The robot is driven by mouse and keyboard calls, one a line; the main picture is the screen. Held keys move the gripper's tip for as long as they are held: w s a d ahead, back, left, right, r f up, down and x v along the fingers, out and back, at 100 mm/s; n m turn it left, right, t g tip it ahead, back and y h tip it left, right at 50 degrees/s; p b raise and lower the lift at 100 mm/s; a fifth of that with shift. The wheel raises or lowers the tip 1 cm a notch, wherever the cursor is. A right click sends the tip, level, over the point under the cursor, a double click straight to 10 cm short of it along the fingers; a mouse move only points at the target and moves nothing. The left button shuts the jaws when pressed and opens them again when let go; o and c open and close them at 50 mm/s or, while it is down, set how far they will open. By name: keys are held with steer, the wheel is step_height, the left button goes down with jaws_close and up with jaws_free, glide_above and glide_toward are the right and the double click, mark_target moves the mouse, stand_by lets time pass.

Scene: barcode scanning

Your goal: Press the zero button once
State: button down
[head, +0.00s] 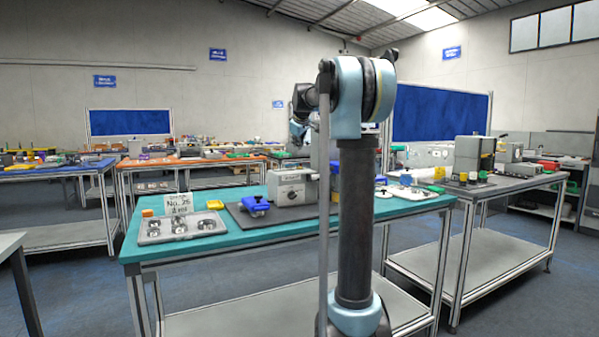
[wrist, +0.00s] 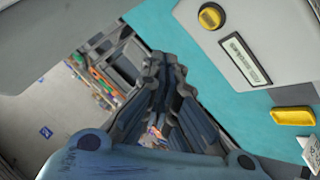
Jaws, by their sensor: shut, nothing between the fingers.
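A light grey device (wrist: 255,25) fills the upper right of the wrist view. It has a round yellow button (wrist: 211,16) and a dark-framed rectangular display or label (wrist: 245,60). Any marking on the button is too small to read. My gripper (wrist: 165,68) is shut and empty in the wrist view, left of the device and apart from the button in the picture. In the head view, a grey box-shaped device (head: 292,187) stands on the teal table (head: 215,247). My arm hides part of the table, and my gripper's fingertips cannot be made out there.
A tray of metal parts (head: 155,236), a "No. 25" sign (head: 180,205) and a blue item (head: 256,206) share the table. A yellow tray (wrist: 293,116) lies beside the device in the wrist view. Another workbench (head: 505,182) stands at the right.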

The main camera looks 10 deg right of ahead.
steer(key=shift+f, duration=3.1)
steer(key=shift+s+f, duration=0.1)
steer(key=shift+f, duration=0.7)
steer(key=shift+r, duration=0.85)
steer(key=shift+r, duration=0.1)
steer(key=shift+r, duration=2.4)
